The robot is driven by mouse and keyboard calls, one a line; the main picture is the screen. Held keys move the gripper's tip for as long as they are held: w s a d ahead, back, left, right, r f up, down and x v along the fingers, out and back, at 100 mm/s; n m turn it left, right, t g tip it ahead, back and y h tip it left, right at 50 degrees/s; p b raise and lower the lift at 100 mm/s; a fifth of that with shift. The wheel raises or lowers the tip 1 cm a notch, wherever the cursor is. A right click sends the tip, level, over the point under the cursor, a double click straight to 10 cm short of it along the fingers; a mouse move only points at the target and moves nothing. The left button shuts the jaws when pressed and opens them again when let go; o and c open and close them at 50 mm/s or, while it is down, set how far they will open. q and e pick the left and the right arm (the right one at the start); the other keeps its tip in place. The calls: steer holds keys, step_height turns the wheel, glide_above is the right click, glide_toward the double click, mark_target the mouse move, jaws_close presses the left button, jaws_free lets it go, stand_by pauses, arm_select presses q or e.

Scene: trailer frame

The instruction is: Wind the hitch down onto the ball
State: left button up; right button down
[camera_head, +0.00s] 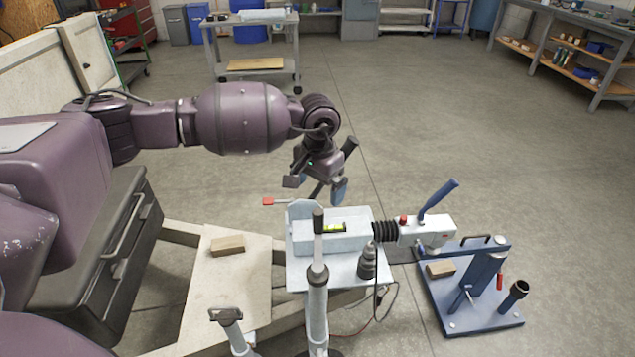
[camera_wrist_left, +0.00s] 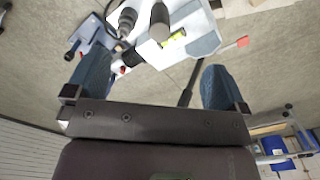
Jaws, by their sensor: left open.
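The hitch (camera_head: 425,232) is a white coupling head with a raised blue handle (camera_head: 438,199), behind a black bellows. It sits over the arm of a blue stand (camera_head: 485,270). The ball is hidden, so I cannot tell whether hitch and ball touch. A grey upright jack post (camera_head: 317,295) with a dark grip (camera_head: 318,221) stands in front of the light-blue drawbar plate (camera_head: 345,270). My left gripper (camera_head: 324,187) is open behind the plate; its blue fingers (camera_wrist_left: 155,82) are spread apart in the wrist view. My right gripper is not in view.
A spirit level (camera_head: 334,227) lies on the drawbar housing. A red-ended lever (camera_head: 268,201) sticks out left. Wood blocks lie on the frame board (camera_head: 228,245) and blue stand (camera_head: 440,270). A cable hangs by the plate. The floor behind is clear up to a trolley (camera_head: 255,65).

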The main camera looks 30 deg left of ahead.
mark_target(318, 212)
arm_select(q)
step_height(318, 212, down, 4)
steer(key=shift+b, duration=0.45)
steer(key=shift+f+b, duration=0.4)
steer(key=shift+f, duration=1.2)
step_height(318, 212, down, 2)
steer(key=shift+f+b, duration=0.2)
steer(key=shift+b, duration=0.15)
steer(key=shift+f, duration=0.1)
steer(key=shift+c, duration=0.5)
steer(key=c, duration=1.6)
steer(key=shift+c, duration=0.7)
steer(key=shift+d, duration=0.1)
